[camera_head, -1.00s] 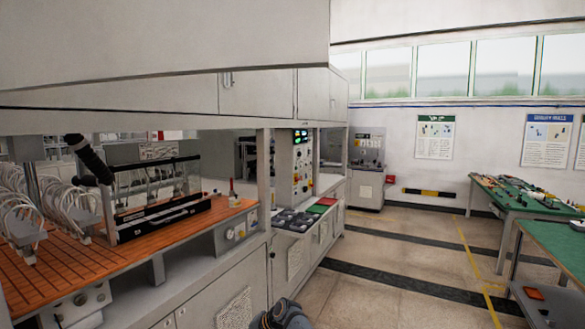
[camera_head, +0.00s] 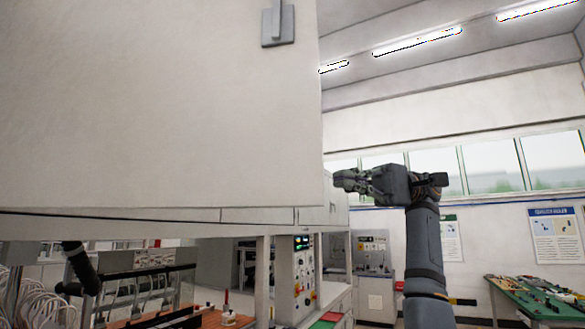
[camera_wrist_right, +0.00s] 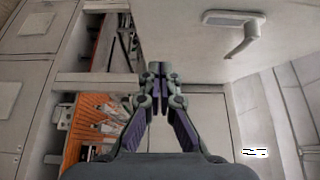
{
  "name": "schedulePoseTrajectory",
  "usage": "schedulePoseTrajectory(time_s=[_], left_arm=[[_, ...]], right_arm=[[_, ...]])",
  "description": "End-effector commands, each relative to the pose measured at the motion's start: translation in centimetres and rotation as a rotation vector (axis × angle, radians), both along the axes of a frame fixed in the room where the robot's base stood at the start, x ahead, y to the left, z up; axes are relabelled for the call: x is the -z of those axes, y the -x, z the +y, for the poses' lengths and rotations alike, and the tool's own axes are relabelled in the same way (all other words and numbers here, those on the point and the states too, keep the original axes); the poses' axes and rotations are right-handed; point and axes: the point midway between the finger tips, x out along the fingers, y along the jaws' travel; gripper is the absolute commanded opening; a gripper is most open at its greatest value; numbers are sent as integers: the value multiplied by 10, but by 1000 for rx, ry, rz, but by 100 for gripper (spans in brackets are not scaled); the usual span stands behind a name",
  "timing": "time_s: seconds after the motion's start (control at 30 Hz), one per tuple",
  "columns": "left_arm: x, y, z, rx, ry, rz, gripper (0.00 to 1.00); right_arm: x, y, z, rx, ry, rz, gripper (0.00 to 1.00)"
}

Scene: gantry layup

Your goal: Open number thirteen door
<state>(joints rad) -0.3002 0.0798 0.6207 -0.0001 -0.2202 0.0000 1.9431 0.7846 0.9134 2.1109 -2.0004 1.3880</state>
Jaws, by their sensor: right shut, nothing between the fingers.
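A large pale cabinet door (camera_head: 150,110) fills the upper left of the head view. Its grey lever handle (camera_head: 278,22) is near the top right of the panel. I see no number on it. My right gripper (camera_head: 343,181) is raised just right of the door's lower right corner, below the handle and apart from it. Its fingers are shut and empty. In the right wrist view, the gripper (camera_wrist_right: 160,72) points along the pale panel (camera_wrist_right: 195,40), and the handle (camera_wrist_right: 240,30) shows at the upper right, away from the fingertips. My left gripper is not in view.
Below the cabinet is a workbench with an orange slatted top (camera_head: 165,318) and a black-framed rig (camera_head: 140,285). A control panel (camera_head: 303,275) stands behind. A green-topped table (camera_head: 535,300) is at the right. Open air lies right of the door.

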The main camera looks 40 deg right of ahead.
Motion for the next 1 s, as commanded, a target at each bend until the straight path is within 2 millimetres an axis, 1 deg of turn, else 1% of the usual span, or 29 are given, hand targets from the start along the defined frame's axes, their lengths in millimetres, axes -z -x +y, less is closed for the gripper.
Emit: schedulePoseTrajectory(time_s=[0.07, 0.17, 0.33, 0.5, 0.57, 0.6, 0.8, 1.0], left_arm=[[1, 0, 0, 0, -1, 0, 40], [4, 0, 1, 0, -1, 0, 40], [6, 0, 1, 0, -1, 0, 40], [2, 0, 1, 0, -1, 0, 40], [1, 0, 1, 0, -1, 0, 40], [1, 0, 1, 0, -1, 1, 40], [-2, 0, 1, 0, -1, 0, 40], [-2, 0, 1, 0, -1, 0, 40]], right_arm=[[1, -2, 5, 0, 2, 0, 0], [2, -4, 19, 0, 3, -1, 0], [2, -8, 55, -1, 3, 0, 0], [0, -13, 91, -1, 2, 1, 0], [0, -14, 103, -1, 1, -1, 0], [0, -8, 108, 2, 2, -2, 0], [0, 7, 126, 2, 0, 0, 0], [0, 11, 131, 1, -2, 1, 0]])
